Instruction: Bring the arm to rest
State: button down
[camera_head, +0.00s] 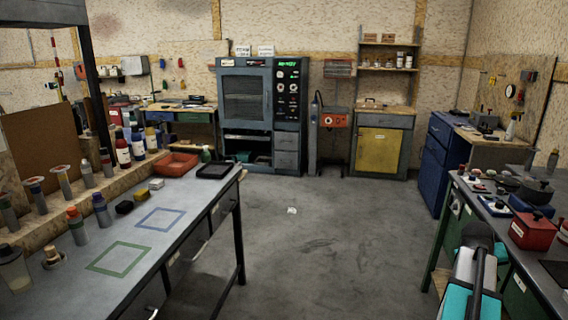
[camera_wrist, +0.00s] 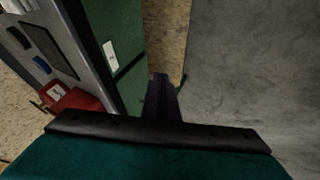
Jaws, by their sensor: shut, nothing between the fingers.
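In the wrist view, my gripper (camera_wrist: 160,82) shows as a dark, narrow shape pointing away from the camera. Its fingers are together, with nothing seen between them. It is over the gap beside a green cabinet side (camera_wrist: 122,50), with the floor to its right. I cannot tell whether it touches the cabinet. In the head view, teal and grey links of my arm show at the lower right, close to the right bench (camera_head: 530,262). The gripper itself cannot be made out there.
The right bench holds a red box (camera_head: 530,230), a pot (camera_head: 536,190) and small parts. The left bench (camera_head: 190,198) carries bottles, a red tray (camera_head: 175,164) and two outlined squares. Open grey floor (camera_head: 310,235) lies between them, with a small white scrap (camera_head: 291,210).

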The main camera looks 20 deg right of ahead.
jog(key=w+a+f+n+y, duration=0.2)
jog(key=w+a+f, duration=0.4)
jog(key=a+f, duration=0.55)
jog(key=w+a+f+n+y, duration=0.1)
jog(key=w+a+f+n, duration=0.2)
jog(key=w+a+f, duration=0.6)
jog(key=s+a+f+n+g+y, duration=0.1)
jog(key=s+a+f, duration=0.1)
jog(key=a+f, duration=0.45)
jog(key=s+a+f, duration=0.2)
jog(key=a+f, duration=0.1)
jog(key=a, duration=0.6)
jog(key=s+a+f+n+g+y+p, duration=0.1)
jog(key=s+a+f, duration=0.5)
jog(key=a, duration=0.2)
jog(key=s+a+f+n+g+y, duration=0.1)
jog(key=s+a+f+g, duration=0.1)
jog(key=s+a+f, duration=0.5)
jog(key=s+a+f+m+g+y, duration=0.1)
jog(key=s+a+f+g, duration=0.2)
jog(key=s+a, duration=0.7)
jog(key=s, duration=0.3)
jog(key=shift+s+a+m, duration=0.2)
jog(key=shift+s+m, duration=0.1)
jog(key=shift+s, duration=0.1)
